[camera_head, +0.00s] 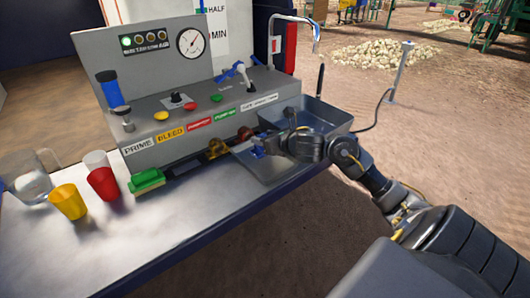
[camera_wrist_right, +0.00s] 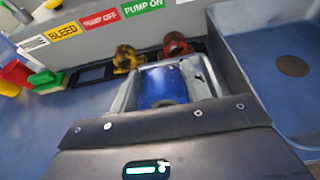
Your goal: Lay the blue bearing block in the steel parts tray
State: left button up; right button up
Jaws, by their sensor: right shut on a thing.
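The blue bearing block (camera_head: 258,150) is in my right gripper (camera_head: 262,146), at the front of the bench unit. The block also shows in the right wrist view (camera_wrist_right: 163,87), between grey jaw sides. My right gripper is shut on it. My left gripper is not in view.
Yellow (camera_head: 217,149) and red (camera_head: 243,134) blocks sit by a dark slotted strip (camera_wrist_right: 92,76) along the unit. A green sponge-like piece (camera_head: 147,181), yellow cup (camera_head: 68,201), red cup (camera_head: 102,184) and clear jug (camera_head: 30,178) stand left. The front bench top is clear.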

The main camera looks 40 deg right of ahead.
jog(key=shift+w+d+f, duration=0.25)
jog(key=shift+w+f, duration=0.15)
jog(key=shift+f, duration=0.05)
jog(key=shift+w+d+f, duration=0.15)
jog(key=shift+w+f, duration=0.05)
jog(key=shift+f, duration=0.1)
jog(key=shift+w+d+f, duration=0.15)
jog(key=shift+f, duration=0.15)
notch_tip(320, 180, down, 3)
jog(key=shift+r, duration=0.1)
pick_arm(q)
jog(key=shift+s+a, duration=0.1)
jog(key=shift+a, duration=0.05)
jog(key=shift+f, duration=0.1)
